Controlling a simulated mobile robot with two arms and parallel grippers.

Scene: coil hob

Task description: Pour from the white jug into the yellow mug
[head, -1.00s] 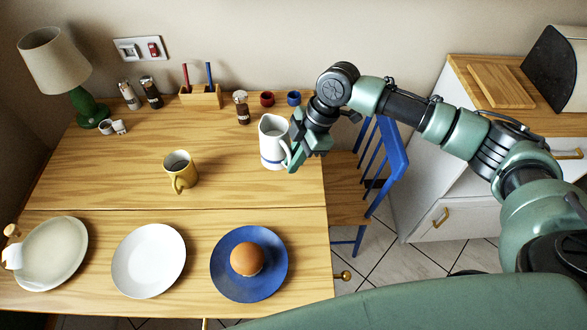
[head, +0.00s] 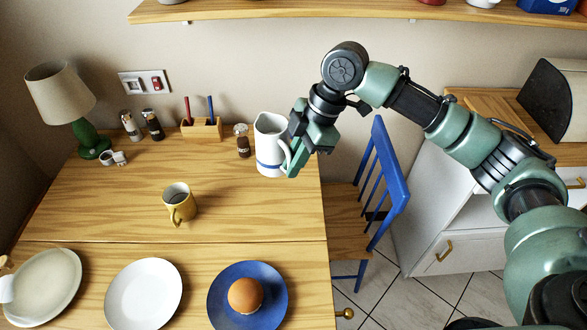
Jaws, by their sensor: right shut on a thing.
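The white jug (head: 268,146) with a blue band near its base is upright at the table's right side, apparently raised a little above the wood. My right gripper (head: 291,160) is shut on the jug at its right, handle side; the fingers partly hide the handle. The yellow mug (head: 178,207) stands upright on the table to the left of and nearer than the jug. The jug's contents cannot be seen. My left gripper is out of view.
A pepper mill (head: 242,142) stands just left of the jug. Plates, including a blue one (head: 222,308) with a bun, line the front. A blue chair (head: 392,175) is at the right. The wood between jug and mug is clear.

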